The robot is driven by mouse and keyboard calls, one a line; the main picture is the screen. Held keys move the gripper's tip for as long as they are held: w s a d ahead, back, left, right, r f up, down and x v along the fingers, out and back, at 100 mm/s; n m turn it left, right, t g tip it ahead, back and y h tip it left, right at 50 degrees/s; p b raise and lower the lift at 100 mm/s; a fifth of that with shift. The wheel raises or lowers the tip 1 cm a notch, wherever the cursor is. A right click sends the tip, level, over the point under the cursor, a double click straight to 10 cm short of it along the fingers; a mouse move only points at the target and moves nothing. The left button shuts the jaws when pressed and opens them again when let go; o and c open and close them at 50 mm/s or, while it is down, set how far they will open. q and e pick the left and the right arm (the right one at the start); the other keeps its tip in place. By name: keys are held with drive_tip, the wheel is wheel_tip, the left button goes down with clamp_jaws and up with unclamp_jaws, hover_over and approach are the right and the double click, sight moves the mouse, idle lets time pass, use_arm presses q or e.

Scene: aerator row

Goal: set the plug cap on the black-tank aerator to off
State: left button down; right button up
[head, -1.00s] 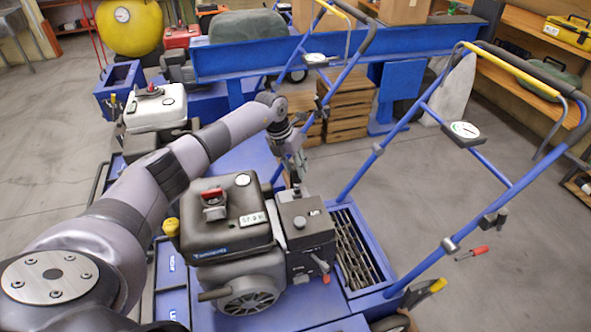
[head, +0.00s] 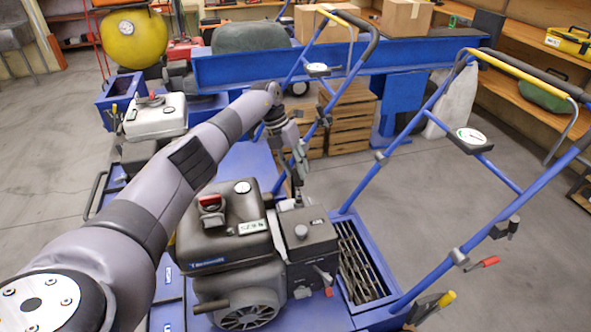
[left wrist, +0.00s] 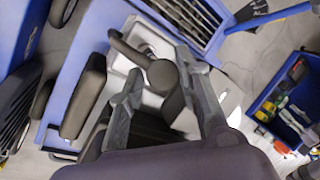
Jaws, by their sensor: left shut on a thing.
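The black-tank aerator (head: 222,222) stands front and centre in the head view, with a red tank cap and a blue deck. My left gripper (head: 300,176) hangs at the far side of its engine, pointing down. In the left wrist view, my left gripper (left wrist: 166,98) is shut on the dark, rounded plug cap (left wrist: 162,73). A dark bent lead runs from the cap to the upper left. A small shiny metal part shows beside the cap; whether the cap still touches the plug I cannot tell. The engine hides the cap in the head view. My right gripper is not seen.
A white-tank aerator (head: 155,116) stands behind to the left. Blue handlebars (head: 430,105) rise on the right. Wooden crates (head: 350,122) and a blue beam (head: 330,68) stand behind. Open grey floor lies to the right. A blue tool bin (left wrist: 285,110) shows in the left wrist view.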

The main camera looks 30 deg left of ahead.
use_arm(q)
drive_tip(key=shift+a, duration=0.5)
drive_tip(key=c, duration=1.6)
unclamp_jaws()
drive_tip(key=o, duration=0.4)
drive_tip(key=shift+s+a+f, duration=0.1)
drive_tip(key=shift+f, duration=0.1)
drive_tip(key=shift+o, duration=1.3)
drive_tip(key=shift+d, duration=0.2)
drive_tip(key=shift+r, duration=0.1)
drive_tip(key=v, duration=1.1)
drive_tip(key=shift+r, duration=0.45)
drive_tip(key=shift+c, duration=0.3)
